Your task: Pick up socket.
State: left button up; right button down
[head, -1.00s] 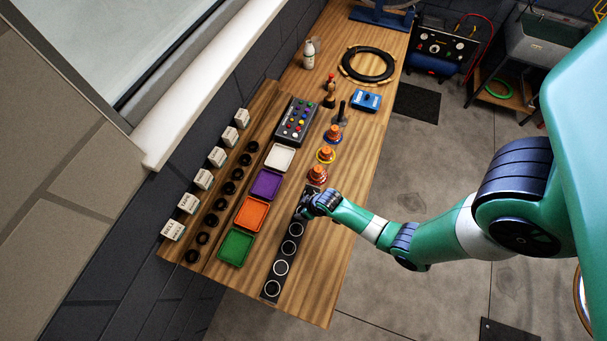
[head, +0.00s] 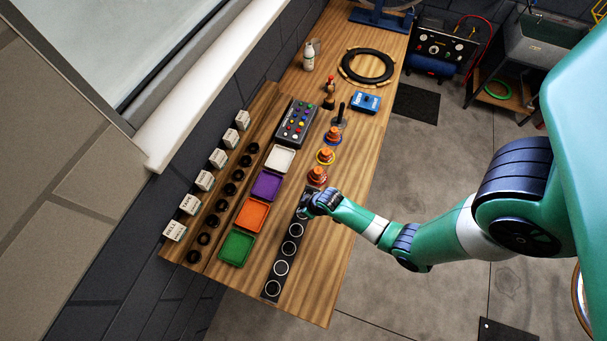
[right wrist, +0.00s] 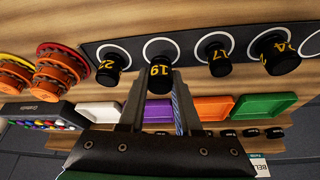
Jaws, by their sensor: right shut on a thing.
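In the right wrist view several black sockets with yellow numbers stand along a dark strip (right wrist: 190,45) with white rings. The socket marked 19 (right wrist: 160,70) sits between the fingertips of my right gripper (right wrist: 160,86), which is shut on it. The socket marked 22 (right wrist: 109,66) is to its left and the one marked 17 (right wrist: 218,60) to its right. In the head view my right gripper (head: 307,207) is low over the upper end of the strip (head: 271,289) and hides the held socket. I cannot tell whether that socket touches the strip. My left gripper is not in view.
White, purple (head: 266,184), orange (head: 251,214) and green (head: 236,248) trays lie left of the strip. Orange stacked pieces (head: 326,155) stand just beyond my gripper. White boxes (head: 204,181) and black rings line the wall side. Bare wood lies right of the strip.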

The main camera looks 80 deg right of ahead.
jog(key=s+a+r+p, duration=0.6)
jog(key=s+a+r, duration=0.1)
jog(key=s+r, duration=0.4)
jog(key=shift+s, duration=0.55)
